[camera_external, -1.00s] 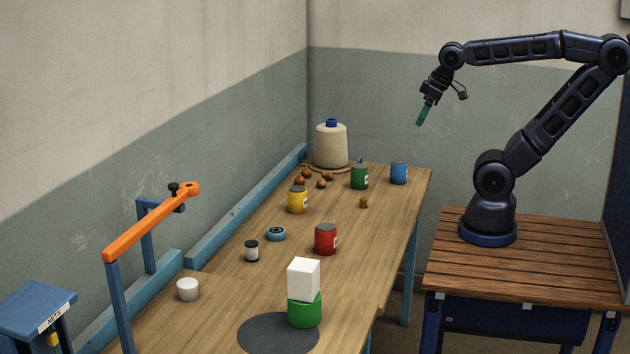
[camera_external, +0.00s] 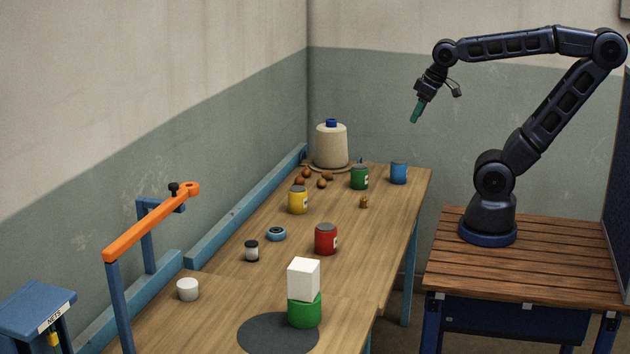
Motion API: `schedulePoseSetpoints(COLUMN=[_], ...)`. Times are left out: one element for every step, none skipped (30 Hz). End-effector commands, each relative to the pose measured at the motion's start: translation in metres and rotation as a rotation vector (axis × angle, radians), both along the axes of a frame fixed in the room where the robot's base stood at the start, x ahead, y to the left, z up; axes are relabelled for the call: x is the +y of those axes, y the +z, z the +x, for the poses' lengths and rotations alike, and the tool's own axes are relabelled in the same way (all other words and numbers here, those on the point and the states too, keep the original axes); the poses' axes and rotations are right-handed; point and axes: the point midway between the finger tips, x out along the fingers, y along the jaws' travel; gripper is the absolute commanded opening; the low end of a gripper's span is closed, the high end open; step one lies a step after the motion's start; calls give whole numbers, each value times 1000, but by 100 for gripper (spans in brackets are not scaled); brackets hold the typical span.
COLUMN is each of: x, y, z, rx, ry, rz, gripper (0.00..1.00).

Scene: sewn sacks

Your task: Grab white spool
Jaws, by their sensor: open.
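A small white cylinder (camera_external: 188,289), which looks like the white spool, stands upright at the near left of the wooden table (camera_external: 220,283). A small dark-topped jar or spool with a white band (camera_external: 251,251) stands behind it to the right. A large cream thread cone (camera_external: 331,148) with a blue top stands at the far end. My gripper (camera_external: 415,113) has teal fingertips. It is open and empty, high in the air at the far right of the table, well apart from all of these.
A white cube (camera_external: 303,279) sits on a green cylinder (camera_external: 305,312) near a dark round patch (camera_external: 278,334). Red (camera_external: 326,239), yellow (camera_external: 298,200), green (camera_external: 360,177) and blue (camera_external: 399,173) cans stand farther back. An orange bar (camera_external: 150,225) rises at the left.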

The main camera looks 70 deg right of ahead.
Motion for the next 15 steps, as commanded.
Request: schedulePoseSetpoints(x=[3, 4, 6, 8, 10, 13, 15, 17, 20, 22, 25, 28, 31, 33, 37], y=[2, 4, 5, 7, 8, 9, 10, 10, 11, 11, 11, 11, 10, 10, 9], z=[11, 18, 27, 35, 42, 52, 59, 67, 77, 84, 92, 102, 109, 117, 127], rx=[13, 18, 27, 33, 39, 47, 55, 62, 70, 78, 84, 94, 101, 107, 117], ry=[-25, -44, -71, -92, -115, -144, -166, -188, -217, -239, -262, -292, -314, -337, -367], rz=[16, 28, 44, 56, 68, 82, 94, 104, 119, 129, 138, 151, 160, 169, 181], gripper=[65, 65, 65, 65, 65, 65, 65, 65, 65, 65, 65, 65, 65, 65, 65])
